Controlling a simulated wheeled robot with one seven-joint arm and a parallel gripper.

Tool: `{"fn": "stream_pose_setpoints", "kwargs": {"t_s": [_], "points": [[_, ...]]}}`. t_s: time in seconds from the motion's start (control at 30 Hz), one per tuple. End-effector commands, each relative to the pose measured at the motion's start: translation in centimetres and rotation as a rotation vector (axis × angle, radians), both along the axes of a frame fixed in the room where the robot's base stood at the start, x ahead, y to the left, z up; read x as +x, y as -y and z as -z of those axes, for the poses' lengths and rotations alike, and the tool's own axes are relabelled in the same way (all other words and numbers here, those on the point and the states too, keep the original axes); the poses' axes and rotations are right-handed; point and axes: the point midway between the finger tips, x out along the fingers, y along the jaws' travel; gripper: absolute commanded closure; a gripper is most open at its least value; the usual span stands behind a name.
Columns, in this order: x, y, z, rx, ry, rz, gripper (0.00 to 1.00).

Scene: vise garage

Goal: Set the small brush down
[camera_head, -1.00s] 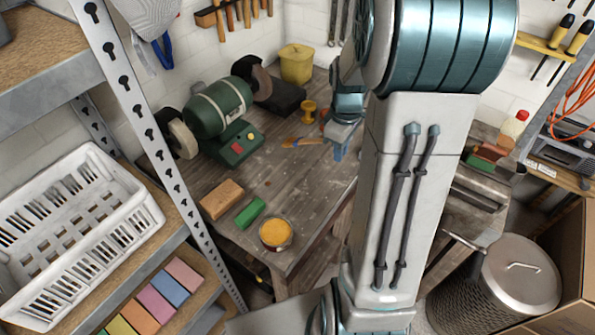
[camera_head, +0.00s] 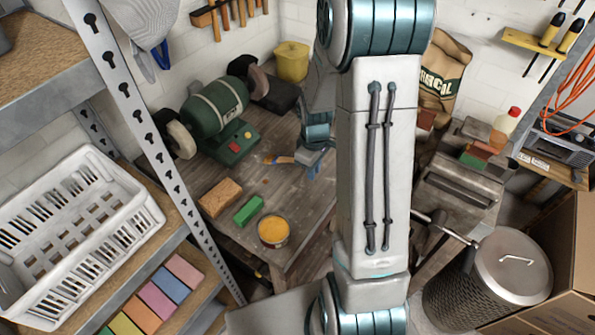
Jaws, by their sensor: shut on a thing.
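The small brush (camera_head: 279,160) shows just left of my gripper, with an orange-brown part at its left end and a blue part nearer the jaws. My gripper (camera_head: 311,168) is low over the wooden workbench (camera_head: 232,180) and shut on the brush. The jaws hide part of the brush. From this view I cannot tell whether the brush touches the bench top. My arm hides the bench's right part.
A green bench grinder (camera_head: 217,108) stands behind left. A tan block (camera_head: 220,198), a green block (camera_head: 249,210) and an open tin with yellow contents (camera_head: 273,231) lie nearer the front. Bare wood lies between them and the brush. A yellow bin (camera_head: 291,62) stands behind.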

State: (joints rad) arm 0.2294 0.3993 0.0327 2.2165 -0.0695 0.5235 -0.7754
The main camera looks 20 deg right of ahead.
Motion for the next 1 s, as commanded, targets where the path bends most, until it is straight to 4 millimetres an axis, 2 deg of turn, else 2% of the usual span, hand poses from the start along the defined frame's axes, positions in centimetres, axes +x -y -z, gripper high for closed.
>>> {"fn": "stream_pose_setpoints", "kwargs": {"t_s": [0.17,0.2,0.27,0.3,0.57,0.7,0.87,1.0], "points": [[0.0,-0.1,0.4,0.000,0.000,-0.004,1.00],[0.1,-0.2,0.4,0.000,0.000,-0.004,0.82],[0.1,-0.2,0.3,0.000,0.000,-0.005,0.66],[0.1,-0.2,0.3,0.000,0.000,-0.005,0.63],[0.0,-0.1,0.2,0.000,0.000,-0.002,0.63],[0.1,0.0,-0.5,0.000,0.003,-0.001,0.63],[0.2,-0.1,-2.8,-0.002,0.006,-0.002,0.63],[0.2,-0.2,-5.6,-0.001,0.007,-0.003,0.63]]}}
